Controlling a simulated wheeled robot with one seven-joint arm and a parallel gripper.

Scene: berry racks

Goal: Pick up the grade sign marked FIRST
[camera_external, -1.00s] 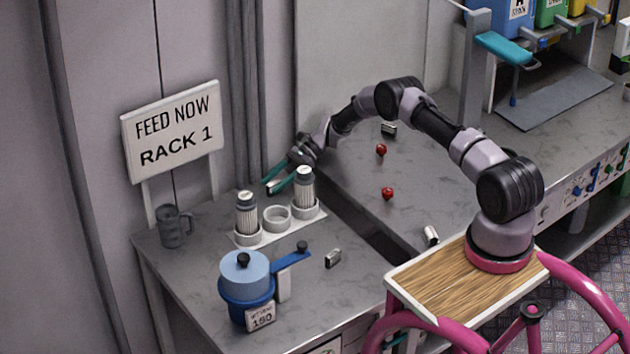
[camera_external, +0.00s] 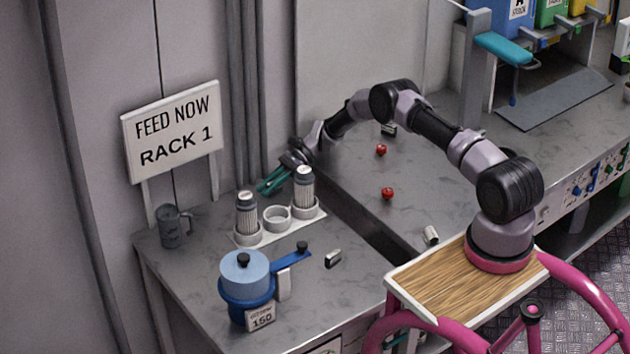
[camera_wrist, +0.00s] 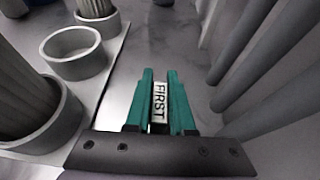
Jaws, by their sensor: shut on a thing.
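The grade sign marked FIRST (camera_wrist: 160,101) is a small white block with black letters. In the wrist view it sits between the two teal fingers of my gripper (camera_wrist: 160,80), which is shut on it. In the external view my gripper (camera_external: 272,184) is low at the back of the left counter, behind the holder with the bottles. The sign is hidden there, and I cannot tell whether it touches the counter.
A white holder (camera_external: 262,232) with two ribbed bottles (camera_external: 246,214) and an empty ring (camera_external: 277,217) stands close in front of my gripper. Grey pipes (camera_external: 243,90) rise close behind. A blue pot (camera_external: 246,285) and a grey mug (camera_external: 172,227) stand further off.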

